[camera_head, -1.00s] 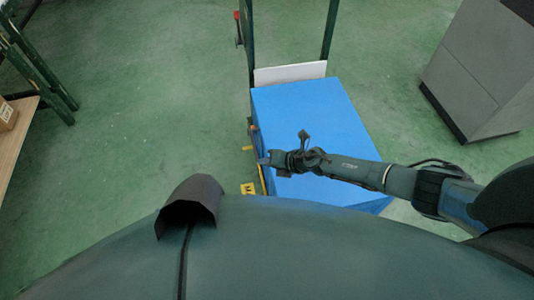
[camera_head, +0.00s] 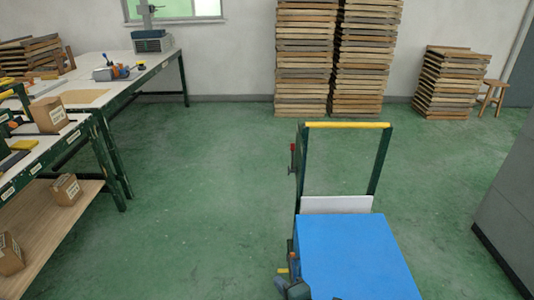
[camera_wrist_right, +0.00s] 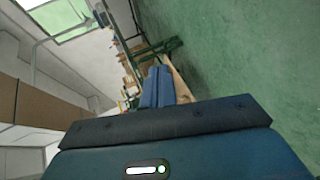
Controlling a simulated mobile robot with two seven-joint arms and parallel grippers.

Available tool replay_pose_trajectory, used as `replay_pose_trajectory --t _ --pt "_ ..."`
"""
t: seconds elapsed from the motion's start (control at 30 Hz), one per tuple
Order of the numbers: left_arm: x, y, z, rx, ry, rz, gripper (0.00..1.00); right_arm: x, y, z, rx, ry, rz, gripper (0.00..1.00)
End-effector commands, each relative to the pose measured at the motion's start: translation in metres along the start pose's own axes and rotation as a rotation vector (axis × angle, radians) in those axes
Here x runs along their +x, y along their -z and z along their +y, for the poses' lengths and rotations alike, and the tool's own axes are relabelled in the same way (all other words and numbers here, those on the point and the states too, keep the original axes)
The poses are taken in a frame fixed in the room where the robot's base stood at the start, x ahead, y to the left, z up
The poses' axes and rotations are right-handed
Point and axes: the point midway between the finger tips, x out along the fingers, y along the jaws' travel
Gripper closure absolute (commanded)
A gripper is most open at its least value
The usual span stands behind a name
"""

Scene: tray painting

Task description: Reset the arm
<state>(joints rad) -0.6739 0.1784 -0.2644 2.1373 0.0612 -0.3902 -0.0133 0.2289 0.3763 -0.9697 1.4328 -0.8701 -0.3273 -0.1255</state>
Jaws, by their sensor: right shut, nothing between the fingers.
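My right gripper (camera_head: 281,284) shows at the bottom edge of the head view, partly cut off, at the left front side of the blue-topped trolley (camera_head: 350,255). In the right wrist view its two blue-grey fingers (camera_wrist_right: 157,88) are together with nothing between them. Most of my right arm is below the head view. My left gripper is in neither current view.
The trolley has a dark green frame with a yellow handle bar (camera_head: 347,125) and a white panel (camera_head: 337,204). Workbenches (camera_head: 100,90) stand left, stacked wooden trays (camera_head: 303,60) at the back, and a grey cabinet (camera_head: 505,205) right. Green floor (camera_head: 200,190) lies clear between.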

Motion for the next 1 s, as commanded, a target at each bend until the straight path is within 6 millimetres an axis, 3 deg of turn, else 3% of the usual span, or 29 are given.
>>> replay_pose_trajectory --t 0.1,0.2,0.4,0.87,1.0 --pt "0.000 0.000 0.000 0.000 0.000 0.000 0.00 -0.042 -0.013 0.021 0.473 0.008 -0.248 1.00" --pt "0.000 0.000 0.000 0.000 0.000 0.000 0.00 -0.088 -0.035 0.016 0.812 0.074 -0.441 1.00" --pt "0.000 0.000 0.000 0.000 0.000 0.000 0.00 -0.168 -0.051 -0.006 1.218 0.221 -0.678 1.00" --pt "0.000 0.000 -0.001 0.000 0.001 0.000 0.00 -0.301 -0.038 -0.025 1.630 0.481 -0.932 1.00" --pt "-0.004 0.007 -0.001 0.003 0.003 -0.002 0.00 -0.287 -0.037 -0.023 1.632 0.441 -0.872 1.00"
